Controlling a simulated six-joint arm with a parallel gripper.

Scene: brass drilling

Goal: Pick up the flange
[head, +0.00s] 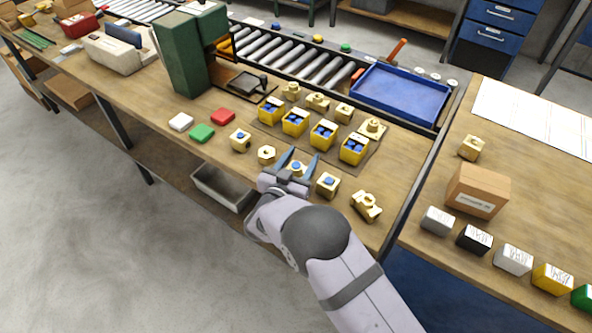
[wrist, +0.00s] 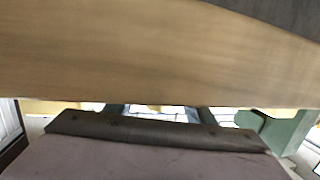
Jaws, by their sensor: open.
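Several small brass-coloured parts stand on the wooden bench (head: 398,180); I cannot tell for sure which is the flange. My gripper (head: 301,156) is open at the bench's front edge, with one finger on each side of a brass part with a blue centre (head: 297,169). I cannot tell whether the fingers touch it. A brass part (head: 267,155) stands to its left, and another with a blue centre (head: 328,185) to its right. A brass part with a round opening (head: 366,205) is farther right. In the wrist view my fingers (wrist: 160,112) are spread; the part is not clear there.
Yellow blocks with blue tops (head: 295,121) stand in a row behind my gripper, with more brass parts (head: 343,112) behind them. A green machine (head: 186,66) rises at the left. A blue tray (head: 402,94) lies at the back. A carton (head: 478,190) sits on the right table.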

